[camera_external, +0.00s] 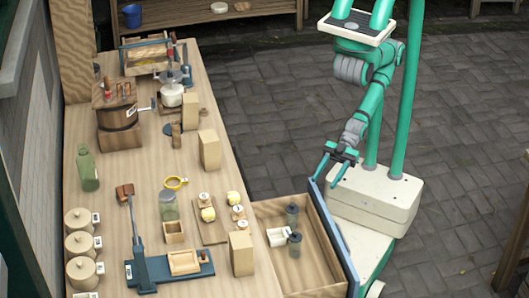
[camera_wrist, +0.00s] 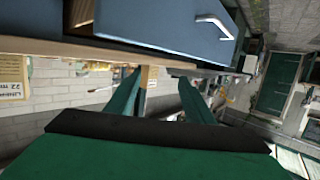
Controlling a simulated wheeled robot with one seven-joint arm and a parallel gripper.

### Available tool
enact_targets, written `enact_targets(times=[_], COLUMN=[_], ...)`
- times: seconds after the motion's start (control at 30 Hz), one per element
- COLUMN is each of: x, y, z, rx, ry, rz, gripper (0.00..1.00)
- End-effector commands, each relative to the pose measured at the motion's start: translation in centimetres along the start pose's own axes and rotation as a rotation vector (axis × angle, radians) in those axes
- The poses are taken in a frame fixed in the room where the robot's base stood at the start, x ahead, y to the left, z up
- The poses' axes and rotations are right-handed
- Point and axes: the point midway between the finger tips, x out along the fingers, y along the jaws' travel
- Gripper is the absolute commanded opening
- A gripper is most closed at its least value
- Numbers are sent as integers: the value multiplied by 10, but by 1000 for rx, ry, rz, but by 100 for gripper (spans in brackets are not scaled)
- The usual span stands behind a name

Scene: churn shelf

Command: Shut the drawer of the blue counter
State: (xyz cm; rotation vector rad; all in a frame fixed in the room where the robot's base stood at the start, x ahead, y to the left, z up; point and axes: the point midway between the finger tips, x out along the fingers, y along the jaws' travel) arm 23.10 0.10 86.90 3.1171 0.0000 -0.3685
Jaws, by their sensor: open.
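The drawer (camera_external: 318,258) stands pulled out from the counter (camera_external: 150,195). It has wooden walls and a blue front panel (camera_external: 338,243). In the wrist view the blue front (camera_wrist: 170,22) fills the top, with a silver bar handle (camera_wrist: 214,21). My gripper (camera_external: 324,184) is open, its two green fingers apart, close to the far end of the drawer front. I cannot tell whether a finger touches it. In the wrist view the gripper (camera_wrist: 165,75) shows nothing between its fingers.
Inside the drawer are a white mug (camera_external: 277,237) and two grey jars (camera_external: 295,245). The counter top holds a wooden churn (camera_external: 118,125), a green bottle (camera_external: 87,170), lidded pots (camera_external: 80,245) and a blue-based tool (camera_external: 143,268).

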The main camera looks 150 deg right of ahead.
Motion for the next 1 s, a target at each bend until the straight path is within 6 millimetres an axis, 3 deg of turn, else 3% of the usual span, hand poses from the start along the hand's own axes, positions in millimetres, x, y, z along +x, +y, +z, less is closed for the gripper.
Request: enact_targets(times=[0.03,0.2,0.47,0.77,1.0], x=[0,1,-4,-1,19], y=[0,-11,-72,-118,-185], z=[0,4,26,63,89], rx=[0,2,67,405,807], ry=[0,21,120,139,205], rz=[1,-12,-44,90,262], gripper=[35,0,0,0,0])
